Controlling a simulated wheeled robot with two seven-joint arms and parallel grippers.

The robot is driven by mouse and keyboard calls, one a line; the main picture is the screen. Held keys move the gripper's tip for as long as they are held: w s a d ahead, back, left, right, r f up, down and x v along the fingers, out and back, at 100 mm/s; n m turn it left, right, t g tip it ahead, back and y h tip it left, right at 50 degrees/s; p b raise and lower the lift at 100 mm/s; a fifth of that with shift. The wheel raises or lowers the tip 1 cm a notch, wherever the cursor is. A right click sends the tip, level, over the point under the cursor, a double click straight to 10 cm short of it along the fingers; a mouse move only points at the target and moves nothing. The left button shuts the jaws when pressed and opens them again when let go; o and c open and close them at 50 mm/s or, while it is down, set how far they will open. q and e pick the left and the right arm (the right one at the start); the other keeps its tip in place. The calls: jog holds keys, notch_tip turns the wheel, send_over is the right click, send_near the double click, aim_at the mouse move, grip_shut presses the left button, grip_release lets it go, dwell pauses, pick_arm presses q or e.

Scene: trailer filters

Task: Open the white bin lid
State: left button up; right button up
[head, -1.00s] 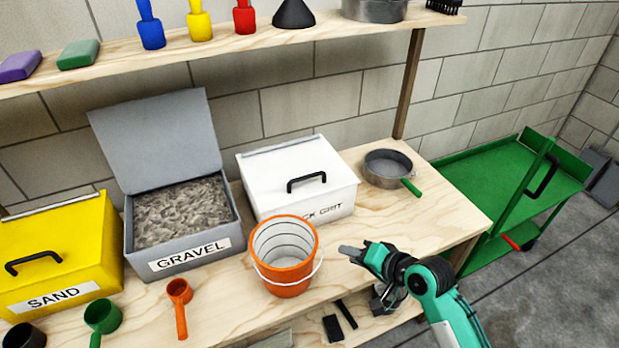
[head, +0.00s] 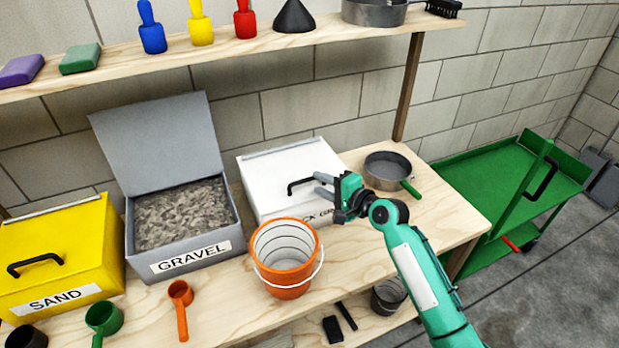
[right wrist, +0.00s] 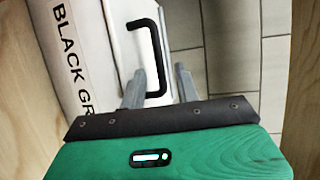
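The white bin (head: 290,172) stands on the bench with its lid shut; a black bar handle (head: 305,183) is on the lid. In the right wrist view the bin (right wrist: 85,50) reads "BLACK GR", with the rest of the label cut off or covered. My right gripper (head: 320,184) is at the right end of the handle, its two fingers apart. In the right wrist view the lower end of the handle (right wrist: 160,45) shows between or just beyond the fingertips (right wrist: 160,78); contact cannot be told. My left gripper is not in view.
The open grey gravel bin (head: 190,255) is to the left, then the yellow sand bin (head: 60,260). An orange bucket (head: 287,285) stands in front of the white bin. A sieve pan (head: 385,165) is to the right. A shelf (head: 270,50) runs above.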

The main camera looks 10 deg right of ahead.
aim_at(310, 178)
jog(key=x, duration=0.3)
jog(key=shift+w+a, duration=0.3)
jog(key=shift+w+a+f, duration=0.15)
jog(key=shift+w+a, duration=0.15)
jog(key=shift+w, duration=0.1)
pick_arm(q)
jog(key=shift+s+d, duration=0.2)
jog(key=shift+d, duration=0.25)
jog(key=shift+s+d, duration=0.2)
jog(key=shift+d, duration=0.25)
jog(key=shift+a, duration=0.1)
pick_arm(e)
grip_shut()
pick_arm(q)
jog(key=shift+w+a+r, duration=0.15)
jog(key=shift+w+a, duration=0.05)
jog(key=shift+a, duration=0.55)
